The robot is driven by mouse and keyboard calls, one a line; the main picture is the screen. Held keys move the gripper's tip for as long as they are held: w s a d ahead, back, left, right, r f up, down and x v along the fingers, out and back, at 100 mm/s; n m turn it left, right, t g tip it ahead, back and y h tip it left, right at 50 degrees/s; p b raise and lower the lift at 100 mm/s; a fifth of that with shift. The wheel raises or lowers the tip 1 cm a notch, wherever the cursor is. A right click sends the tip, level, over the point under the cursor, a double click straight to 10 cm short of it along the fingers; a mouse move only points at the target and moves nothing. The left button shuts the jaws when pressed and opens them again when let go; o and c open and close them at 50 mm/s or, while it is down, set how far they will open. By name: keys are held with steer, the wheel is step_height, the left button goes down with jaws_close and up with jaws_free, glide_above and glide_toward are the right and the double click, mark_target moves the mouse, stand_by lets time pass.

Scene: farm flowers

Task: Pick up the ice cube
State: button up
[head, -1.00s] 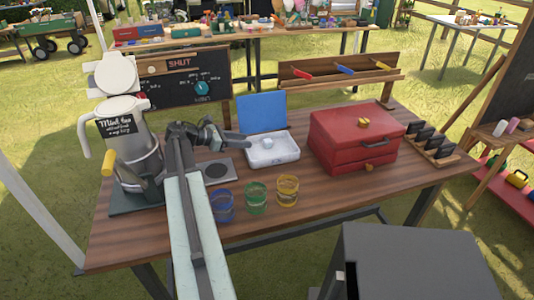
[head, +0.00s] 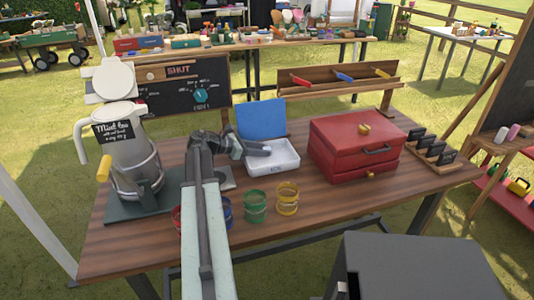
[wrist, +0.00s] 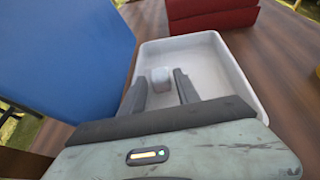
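The ice cube (wrist: 161,78) is a small pale block in the white tray (wrist: 236,78) in the wrist view. My gripper (wrist: 160,84) is open, with one dark finger on each side of the cube's near end. I cannot tell whether either finger touches the cube. In the head view my gripper (head: 262,150) reaches over the left part of the white tray (head: 285,161), which has a raised blue lid (head: 261,119). The cube is mostly hidden or hard to make out there.
A red chest (head: 352,147) stands right of the tray. Green (head: 256,207) and yellow (head: 287,199) glass jars stand in front, with others partly behind my arm. A white pitcher (head: 125,150) stands at the left. The blue lid rises close by on the left in the wrist view.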

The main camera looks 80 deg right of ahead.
jaws_close()
steer(key=shift+r, duration=0.1)
